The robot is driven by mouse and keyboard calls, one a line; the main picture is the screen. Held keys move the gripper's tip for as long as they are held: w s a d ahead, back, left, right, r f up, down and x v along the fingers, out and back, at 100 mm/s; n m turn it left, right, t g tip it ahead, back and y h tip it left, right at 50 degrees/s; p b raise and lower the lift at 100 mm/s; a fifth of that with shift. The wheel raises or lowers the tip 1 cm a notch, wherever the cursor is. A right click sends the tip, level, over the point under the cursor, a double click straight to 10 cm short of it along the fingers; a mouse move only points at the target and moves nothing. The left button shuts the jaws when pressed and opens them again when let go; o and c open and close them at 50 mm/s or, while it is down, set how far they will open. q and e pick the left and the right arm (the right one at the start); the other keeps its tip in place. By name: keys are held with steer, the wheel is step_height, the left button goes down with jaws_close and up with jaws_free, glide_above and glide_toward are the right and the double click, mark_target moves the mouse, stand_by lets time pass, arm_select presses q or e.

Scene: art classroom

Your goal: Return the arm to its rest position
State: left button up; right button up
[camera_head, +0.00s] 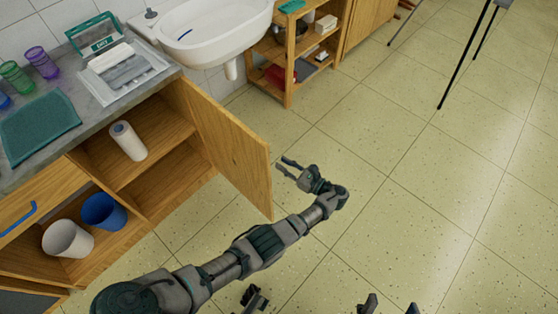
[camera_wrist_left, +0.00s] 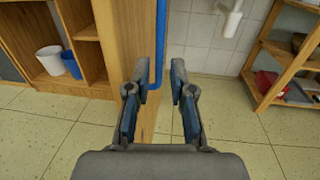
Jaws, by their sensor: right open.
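My left arm reaches from the lower left across the head view. Its gripper (camera_head: 284,166) is beside the free edge of the open wooden cabinet door (camera_head: 228,140), over the floor. In the left wrist view, the two fingers (camera_wrist_left: 157,82) are apart with nothing held between them. The door's blue bar handle (camera_wrist_left: 160,45) shows just beyond the fingertips; I cannot tell whether they touch it. My right gripper (camera_head: 389,304) is only partly visible at the bottom edge of the head view, its tips apart and empty.
The open cabinet holds a paper roll (camera_head: 128,140), a white bin (camera_head: 67,238) and a blue bin (camera_head: 104,211). A sink (camera_head: 215,35) and a wooden shelf (camera_head: 290,75) stand behind the door. Thin easel legs (camera_head: 466,60) stand at upper right. The tiled floor (camera_head: 420,190) at right is clear.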

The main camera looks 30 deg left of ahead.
steer(key=shift+a, duration=0.15)
steer(key=shift+w, duration=0.15)
